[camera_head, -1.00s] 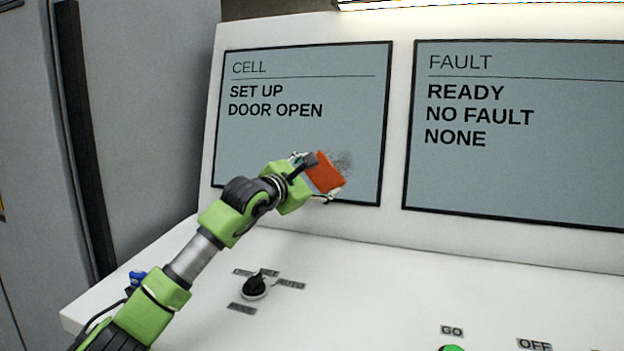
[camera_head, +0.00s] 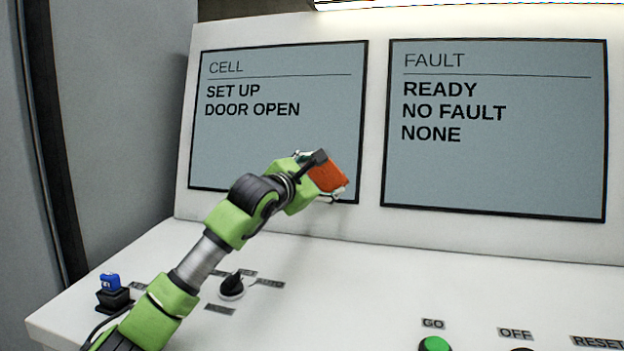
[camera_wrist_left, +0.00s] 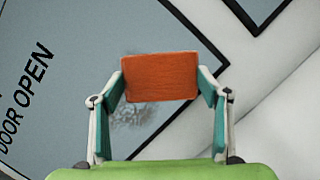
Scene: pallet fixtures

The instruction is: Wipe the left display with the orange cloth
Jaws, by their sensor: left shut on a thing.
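The left display (camera_head: 245,150) is a grey-blue screen reading CELL, SET UP, DOOR OPEN. My left gripper (camera_head: 325,178) is at its lower right part, shut on the orange cloth (camera_head: 330,173). In the left wrist view the cloth (camera_wrist_left: 162,77) is a flat orange block held between the two fingers. A dark smudge (camera_wrist_left: 133,114) shows on the display between the fingers, beside the cloth. In the head view the smudge is not visible. I cannot tell whether the cloth touches the screen. My right gripper is not in view.
The right display (camera_head: 495,165) reads FAULT, READY, NO FAULT, NONE. A black rotary knob (camera_head: 232,286), a blue-topped switch (camera_head: 110,284) and a green GO button (camera_head: 435,344) stand on the white console. The console between the knob and the GO button is clear.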

